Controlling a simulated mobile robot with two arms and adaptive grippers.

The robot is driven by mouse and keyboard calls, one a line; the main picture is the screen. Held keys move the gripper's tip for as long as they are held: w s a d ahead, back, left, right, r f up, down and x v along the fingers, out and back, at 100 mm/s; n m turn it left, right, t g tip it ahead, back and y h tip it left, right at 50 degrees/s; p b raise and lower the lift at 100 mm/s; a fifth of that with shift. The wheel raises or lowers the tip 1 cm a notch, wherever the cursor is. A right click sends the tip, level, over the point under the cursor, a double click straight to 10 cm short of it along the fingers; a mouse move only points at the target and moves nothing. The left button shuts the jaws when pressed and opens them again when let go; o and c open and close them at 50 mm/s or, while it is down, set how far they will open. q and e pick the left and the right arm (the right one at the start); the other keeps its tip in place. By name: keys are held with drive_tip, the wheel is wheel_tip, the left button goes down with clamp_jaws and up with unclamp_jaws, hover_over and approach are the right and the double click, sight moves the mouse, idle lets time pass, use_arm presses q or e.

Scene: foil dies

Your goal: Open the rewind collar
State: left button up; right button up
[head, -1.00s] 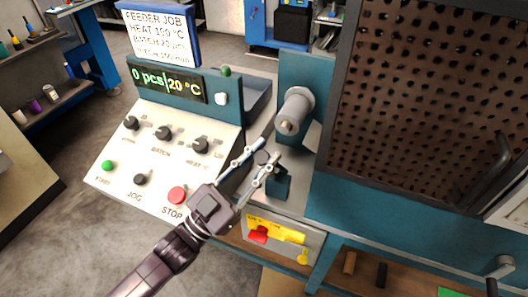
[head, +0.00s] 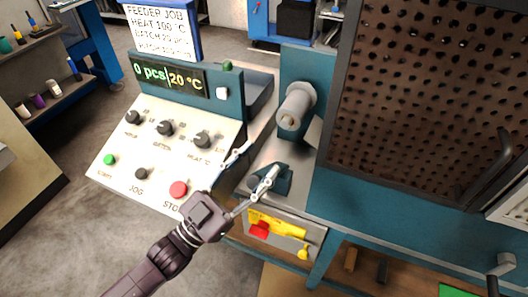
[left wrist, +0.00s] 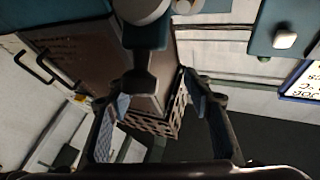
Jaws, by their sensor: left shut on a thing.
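The grey rewind spindle (head: 296,106) sticks out of a teal upright plate. Below it, a dark teal piece (head: 284,184) sits on the metal ledge; I cannot tell whether it is the collar itself. My left gripper (head: 252,168) is at this piece, one finger across it and the other to its left. In the left wrist view, the teal piece (left wrist: 148,36) with its dark end shows between the fingers (left wrist: 160,84), under the spindle's grey end (left wrist: 143,8). The gripper is shut on it, though the fingers look well apart. My right gripper is not in view.
A sloped control panel (head: 118,163) with knobs and a red stop button (head: 178,189) lies left of the gripper. A perforated guard (head: 430,90) with a handle stands at the right. A yellow-red panel (head: 275,228) is just below the ledge.

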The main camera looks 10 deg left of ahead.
use_arm(q)
drive_tip(key=v, duration=0.9)
drive_tip(key=shift+a, duration=0.3)
